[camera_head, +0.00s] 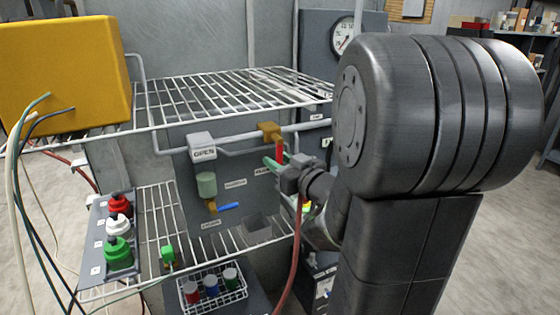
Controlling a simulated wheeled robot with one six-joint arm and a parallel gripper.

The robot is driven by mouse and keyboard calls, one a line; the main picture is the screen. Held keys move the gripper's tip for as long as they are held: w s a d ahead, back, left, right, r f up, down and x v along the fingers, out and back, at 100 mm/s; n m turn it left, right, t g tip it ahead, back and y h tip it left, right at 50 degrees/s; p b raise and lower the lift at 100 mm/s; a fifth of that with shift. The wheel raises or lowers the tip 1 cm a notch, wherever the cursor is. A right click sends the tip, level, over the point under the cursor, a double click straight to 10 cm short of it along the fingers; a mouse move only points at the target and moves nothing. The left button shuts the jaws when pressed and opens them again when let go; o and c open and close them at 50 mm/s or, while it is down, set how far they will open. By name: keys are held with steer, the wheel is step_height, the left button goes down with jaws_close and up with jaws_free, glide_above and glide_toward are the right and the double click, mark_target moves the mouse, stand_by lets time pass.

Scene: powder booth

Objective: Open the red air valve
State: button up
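The red air valve shows as a short upright red handle (280,150) below a brass valve body (269,131) on the grey pipe. My gripper (282,170) is close to the red handle, just below and in front of it in the picture. A green piece shows just left of the handle; I cannot tell whether it is a fingertip. My wrist and arm hide the area to the right. I cannot tell whether my gripper touches the handle or whether its fingers are open.
A white wire shelf (205,92) lies above the pipe. A blue-handled valve (228,207) sits lower on the panel. A red hose (291,262) hangs below my gripper.

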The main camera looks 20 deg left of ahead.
steer(key=shift+c, duration=0.2)
jaws_close()
steer(key=shift+s+a, duration=0.1)
steer(key=s+a+r+m+t+b, duration=0.1)
steer(key=s+r+m+t+b, duration=0.1)
steer(key=m, duration=0.8)
steer(key=s+a+r+m+t+b, duration=0.2)
steer(key=m+b, duration=0.3)
steer(key=m, duration=0.5)
steer(key=shift+a+r+h, duration=0.2)
steer(key=shift+r+h, duration=0.1)
steer(key=shift+r, duration=0.4)
steer(key=shift+m, duration=0.3)
steer(key=shift+o, duration=0.2)
jaws_free()
